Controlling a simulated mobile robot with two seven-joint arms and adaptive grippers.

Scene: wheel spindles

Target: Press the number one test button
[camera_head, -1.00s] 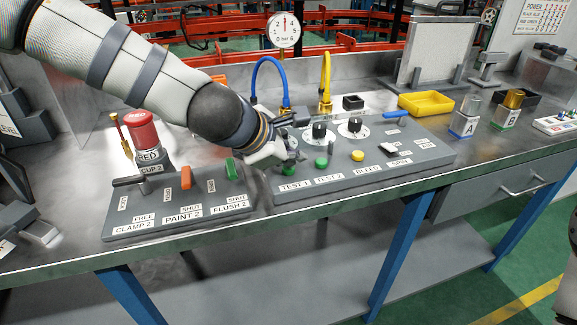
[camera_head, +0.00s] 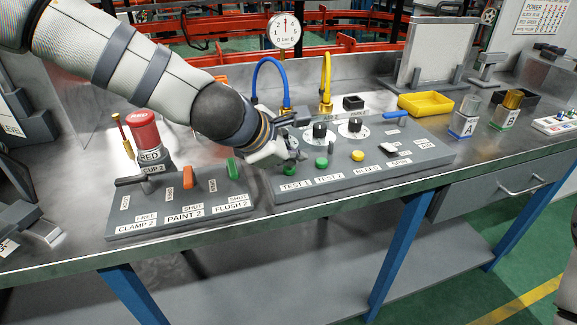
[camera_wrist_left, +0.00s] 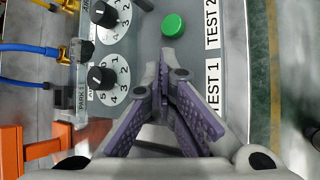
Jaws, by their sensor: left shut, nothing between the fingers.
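The TEST 1 button (camera_head: 289,171) is green and sits on the grey control panel (camera_head: 345,181), above the TEST 1 label (camera_head: 295,186). My left gripper (camera_head: 292,158) is shut and empty, fingertips pointing down right over this button and partly covering it. I cannot tell whether they touch. In the left wrist view, the closed purple fingers (camera_wrist_left: 164,72) lie beside the TEST 1 label (camera_wrist_left: 213,84) and hide its button. The green TEST 2 button (camera_head: 321,163) is uncovered to the right; it also shows in the left wrist view (camera_wrist_left: 173,25). My right gripper is out of view.
The panel also has a yellow button (camera_head: 357,156), black dials (camera_head: 320,130) and a white switch. Blue (camera_head: 268,62) and yellow (camera_head: 326,75) hoses rise behind. A lever panel (camera_head: 180,215) and red cup (camera_head: 143,132) stand to the left. A yellow tray (camera_head: 425,103) lies behind right.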

